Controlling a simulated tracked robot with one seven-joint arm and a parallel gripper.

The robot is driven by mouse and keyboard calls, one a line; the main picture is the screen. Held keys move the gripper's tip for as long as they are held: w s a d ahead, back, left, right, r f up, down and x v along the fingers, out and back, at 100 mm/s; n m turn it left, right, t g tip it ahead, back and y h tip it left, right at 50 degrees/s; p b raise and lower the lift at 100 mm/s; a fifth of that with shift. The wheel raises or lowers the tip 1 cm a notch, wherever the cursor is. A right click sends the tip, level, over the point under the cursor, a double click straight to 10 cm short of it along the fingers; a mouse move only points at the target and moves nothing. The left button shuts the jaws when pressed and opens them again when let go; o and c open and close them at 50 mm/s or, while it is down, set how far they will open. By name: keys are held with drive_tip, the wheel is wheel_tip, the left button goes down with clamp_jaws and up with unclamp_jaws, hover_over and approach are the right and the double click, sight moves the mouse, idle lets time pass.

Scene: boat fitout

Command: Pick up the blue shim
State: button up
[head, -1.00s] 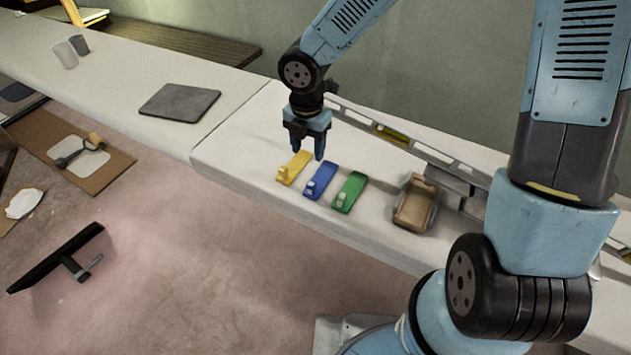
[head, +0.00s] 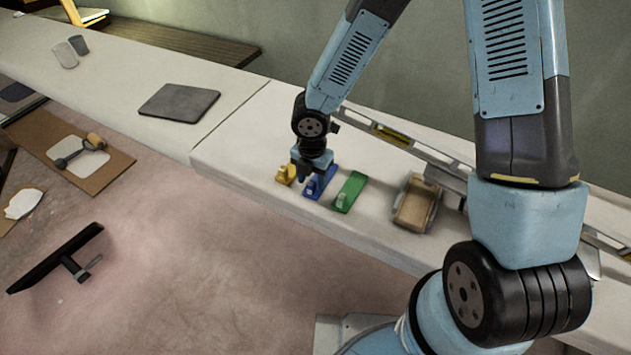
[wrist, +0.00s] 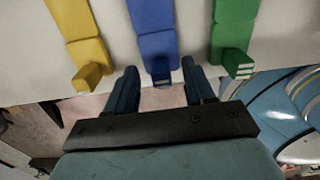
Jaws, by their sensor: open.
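The blue shim (head: 326,184) lies on the white bench between the yellow shim (head: 285,175) and the green shim (head: 349,191). In the wrist view the blue shim (wrist: 154,36) runs down the middle, its near end lined up with the gap between my fingers. My gripper (head: 314,182) is low over the blue shim and hides part of it in the head view. In the wrist view my gripper (wrist: 157,90) is open, one finger on each side of the blue shim's line, with nothing held. Whether the fingers touch it cannot be told.
The yellow shim (wrist: 76,34) and green shim (wrist: 233,36) lie close on either side. A brown tray (head: 414,206) is to the right. A spirit level (head: 392,135) lies behind. A dark flat pad (head: 179,102) is to the left. The bench's front edge is near the shims.

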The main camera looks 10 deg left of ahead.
drive_tip(key=shift+f, duration=1.05)
drive_tip(key=shift+c, duration=0.2)
clamp_jaws()
drive_tip(key=shift+r, duration=0.1)
